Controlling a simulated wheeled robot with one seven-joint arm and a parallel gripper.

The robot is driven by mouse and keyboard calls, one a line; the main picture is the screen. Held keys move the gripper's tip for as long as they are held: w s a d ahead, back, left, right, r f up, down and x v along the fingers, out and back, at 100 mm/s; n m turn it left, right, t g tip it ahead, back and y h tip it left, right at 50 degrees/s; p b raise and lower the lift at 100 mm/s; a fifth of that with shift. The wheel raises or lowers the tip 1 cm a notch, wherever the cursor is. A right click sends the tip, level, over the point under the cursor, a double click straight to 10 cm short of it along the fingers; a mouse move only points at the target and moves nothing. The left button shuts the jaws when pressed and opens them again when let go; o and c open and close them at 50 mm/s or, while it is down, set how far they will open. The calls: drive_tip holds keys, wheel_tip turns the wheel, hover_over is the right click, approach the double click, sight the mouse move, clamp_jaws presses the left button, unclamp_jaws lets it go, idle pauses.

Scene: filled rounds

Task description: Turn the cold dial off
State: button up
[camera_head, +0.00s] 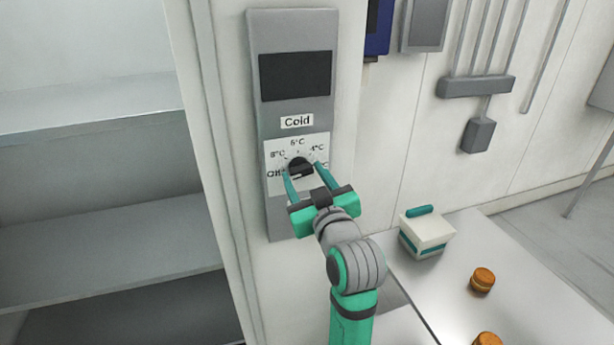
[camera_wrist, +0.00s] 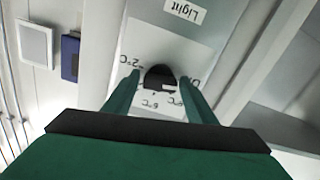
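The cold dial (camera_head: 299,162) is a black knob on a white scale plate, below a "Cold" label (camera_head: 297,121) on a tall grey panel. The plate runs from Off at left over 8, 6 and 4 °C to the right. The knob also shows in the wrist view (camera_wrist: 160,76), where the scale is upside down. A small light mark shows near its lower right edge; I cannot tell its exact setting. My gripper (camera_head: 302,170) is open, its two teal fingers on either side of the knob. In the wrist view, gaps show between knob and fingers.
A dark screen (camera_head: 295,76) is above the dial. Empty shelves (camera_head: 100,235) are at left. At lower right, a white box with a teal handle (camera_head: 427,234) and orange round items (camera_head: 482,280) rest on a light counter (camera_head: 530,290). A "Light" label (camera_wrist: 184,11) shows in the wrist view.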

drive_tip(key=shift+o, duration=0.3)
drive_tip(key=shift+w, duration=0.15)
drive_tip(key=shift+w, duration=0.1)
drive_tip(key=v, duration=1.1)
drive_tip(key=shift+r, duration=0.1)
